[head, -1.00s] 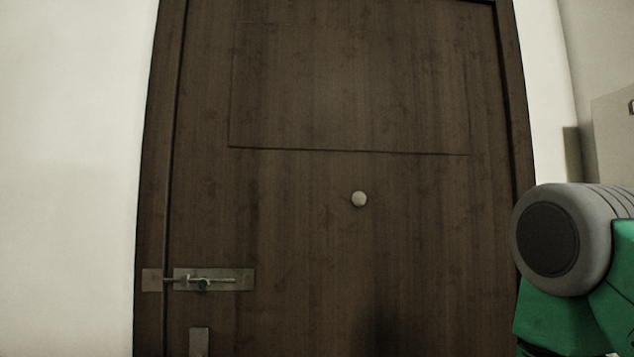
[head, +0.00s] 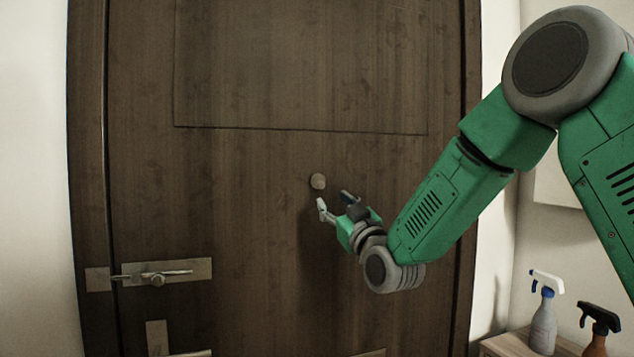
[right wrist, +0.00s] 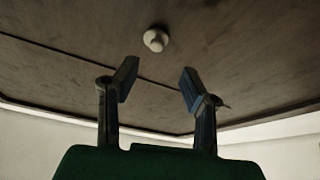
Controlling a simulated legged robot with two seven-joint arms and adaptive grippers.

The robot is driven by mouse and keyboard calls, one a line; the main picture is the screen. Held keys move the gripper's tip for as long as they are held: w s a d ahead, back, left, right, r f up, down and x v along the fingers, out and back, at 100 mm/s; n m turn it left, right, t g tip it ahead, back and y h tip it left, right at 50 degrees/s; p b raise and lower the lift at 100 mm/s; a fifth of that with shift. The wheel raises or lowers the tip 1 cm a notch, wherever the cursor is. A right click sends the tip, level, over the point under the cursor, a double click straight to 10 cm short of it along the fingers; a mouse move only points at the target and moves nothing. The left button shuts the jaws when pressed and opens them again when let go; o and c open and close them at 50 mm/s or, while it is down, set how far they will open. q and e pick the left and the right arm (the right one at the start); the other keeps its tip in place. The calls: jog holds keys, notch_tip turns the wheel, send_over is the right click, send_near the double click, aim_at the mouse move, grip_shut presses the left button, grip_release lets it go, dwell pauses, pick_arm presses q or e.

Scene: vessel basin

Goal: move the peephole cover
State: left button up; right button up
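The peephole cover (head: 317,181) is a small round light disc on the dark wooden door (head: 250,230), right of the door's middle line. It also shows in the right wrist view as a pale round knob (right wrist: 156,40), ahead of and between the fingertips. My right gripper (head: 335,203) is just below and to the right of the cover in the head view. Its two fingers stand apart with nothing between them, also in the right wrist view (right wrist: 157,88). The gripper appears apart from the cover. My left gripper is in neither view.
A metal slide bolt (head: 158,272) is on the door's left side, with another fitting (head: 157,338) below it. At the lower right, a white spray bottle (head: 543,315) and a brown one with a black top (head: 599,328) stand on a wooden surface (head: 510,345).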

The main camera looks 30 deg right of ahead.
aim_at(322, 187)
jog(key=x, duration=0.2)
jog(key=p+x, duration=0.1)
jog(key=x, duration=0.1)
jog(key=d+x, duration=0.1)
jog(key=x, duration=0.1)
jog(key=shift+w+p, duration=0.25)
jog(key=shift+p, duration=0.1)
jog(key=shift+w+r, duration=0.2)
jog(key=shift+w, duration=0.35)
jog(key=shift+w+a+r, duration=0.1)
jog(key=shift+a, duration=0.1)
